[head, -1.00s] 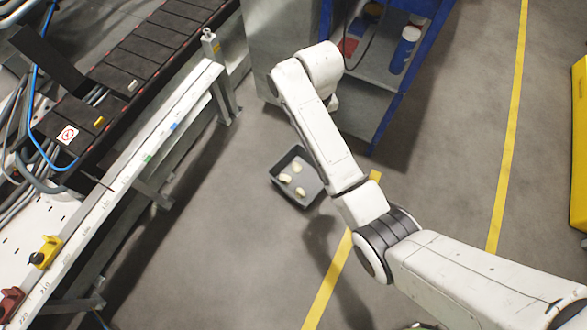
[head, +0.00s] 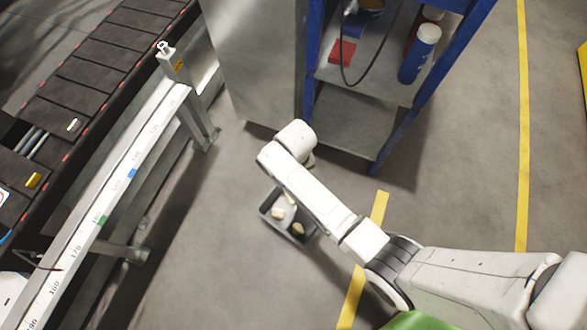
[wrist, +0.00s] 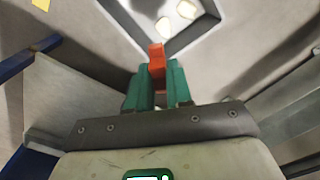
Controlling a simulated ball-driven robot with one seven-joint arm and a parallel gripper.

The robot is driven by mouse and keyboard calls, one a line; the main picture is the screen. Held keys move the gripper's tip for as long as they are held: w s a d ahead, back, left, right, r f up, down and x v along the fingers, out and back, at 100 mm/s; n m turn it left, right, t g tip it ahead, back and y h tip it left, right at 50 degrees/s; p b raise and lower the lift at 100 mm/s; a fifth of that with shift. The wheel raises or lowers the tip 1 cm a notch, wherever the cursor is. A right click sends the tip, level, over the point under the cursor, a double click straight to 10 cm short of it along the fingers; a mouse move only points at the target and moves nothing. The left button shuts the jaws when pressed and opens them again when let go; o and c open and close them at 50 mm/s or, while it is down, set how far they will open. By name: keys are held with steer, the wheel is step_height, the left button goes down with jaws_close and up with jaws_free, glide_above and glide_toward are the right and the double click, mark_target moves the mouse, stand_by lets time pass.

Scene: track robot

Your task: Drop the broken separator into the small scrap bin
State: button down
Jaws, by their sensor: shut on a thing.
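My gripper (wrist: 158,80) has green fingers, which are shut on an orange piece, the separator (wrist: 157,58), in the wrist view. The separator sticks out beyond the fingertips; its break cannot be made out. The small dark grey scrap bin (wrist: 133,36) lies beyond the fingertips, and the separator's tip overlaps its near corner in the picture. The height between them cannot be told. In the head view the bin (head: 273,228) stands on the floor, partly covered by my arm, with several pale pieces inside. My gripper and the separator are hidden behind my arm there.
A blue-framed shelf cart (head: 385,140) and a grey cabinet (head: 255,60) stand beyond the bin. A conveyor (head: 85,75) with a ruled rail (head: 120,185) runs along the left. Yellow floor lines (head: 521,130) lie to the right. Floor around the bin is clear.

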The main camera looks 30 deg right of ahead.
steer(key=s+f+b, duration=0.4)
steer(key=f+b, duration=0.4)
steer(key=f, duration=0.6)
steer(key=shift+b, duration=0.4)
steer(key=shift+d, duration=0.1)
steer(key=c, duration=0.9)
jaws_free()
steer(key=shift+c, duration=0.2)
step_height(320, 180, up, 11)
steer(key=p, duration=0.6)
